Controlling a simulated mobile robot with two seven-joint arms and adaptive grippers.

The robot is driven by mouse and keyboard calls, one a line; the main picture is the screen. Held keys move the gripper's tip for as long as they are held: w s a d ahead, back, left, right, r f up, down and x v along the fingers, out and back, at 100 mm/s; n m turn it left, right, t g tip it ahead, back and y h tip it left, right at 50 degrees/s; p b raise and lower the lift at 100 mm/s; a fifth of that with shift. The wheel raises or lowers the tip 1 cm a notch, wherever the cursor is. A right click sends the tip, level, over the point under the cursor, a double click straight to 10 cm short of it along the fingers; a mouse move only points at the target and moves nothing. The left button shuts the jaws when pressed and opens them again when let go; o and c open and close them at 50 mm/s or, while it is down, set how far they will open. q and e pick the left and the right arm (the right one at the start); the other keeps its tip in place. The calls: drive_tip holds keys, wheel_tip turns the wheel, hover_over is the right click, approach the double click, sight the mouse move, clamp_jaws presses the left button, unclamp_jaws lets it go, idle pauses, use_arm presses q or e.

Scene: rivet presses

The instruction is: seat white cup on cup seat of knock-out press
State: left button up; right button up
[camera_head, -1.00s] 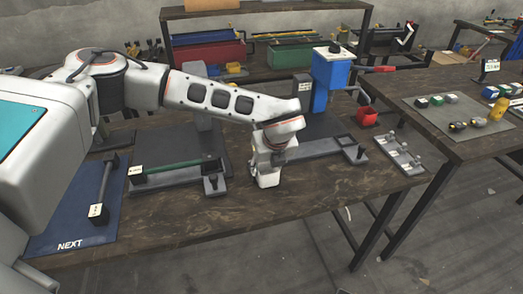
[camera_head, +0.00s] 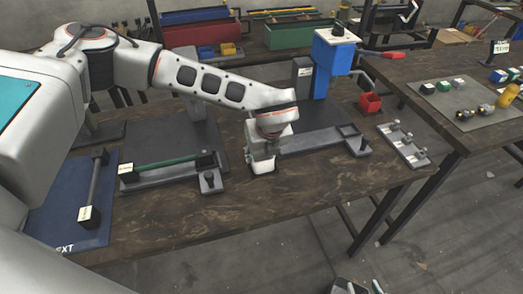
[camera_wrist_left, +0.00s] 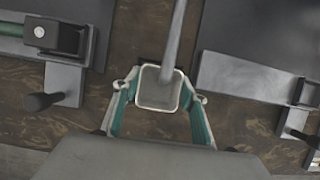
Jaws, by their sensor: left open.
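The white cup (camera_head: 262,166) stands on the bench between the two presses, under my left gripper. The left wrist view shows it from above as a square white rim (camera_wrist_left: 160,107), with a grey rod (camera_wrist_left: 174,38) crossing its far side. My left gripper (camera_head: 265,155) points down, its green-lined fingers on either side of the cup; it is open. Whether they touch the cup is unclear. The blue-headed press (camera_head: 332,62) has a small square frame (camera_head: 349,130) at the end of its grey base. My right gripper (camera_head: 357,287) barely shows at the bottom edge; its opening is unclear.
Left of the cup is a flat press base (camera_head: 140,187) with a green bar. A blue mat (camera_head: 42,222) lies at far left. A red bin (camera_head: 370,103) and a small grey rack (camera_head: 397,154) are at right. The bench front is clear.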

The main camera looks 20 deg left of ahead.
use_arm(q)
drive_tip(key=o, duration=1)
drive_tip(key=shift+s+f, duration=0.15)
use_arm(e)
drive_tip(key=shift+s+d+f, duration=0.1)
drive_tip(key=shift+s+f, duration=0.25)
drive_tip(key=shift+f, duration=0.05)
use_arm(q)
drive_tip(key=shift+f, duration=0.25)
drive_tip(key=v, duration=0.7)
drive_tip(key=shift+s+d+r, duration=0.1)
drive_tip(key=shift+s, duration=0.1)
drive_tip(key=shift+s+r, duration=0.2)
drive_tip(key=shift+r, duration=0.1)
use_arm(e)
drive_tip(key=shift+w+f, duration=0.1)
drive_tip(key=shift+w, duration=0.05)
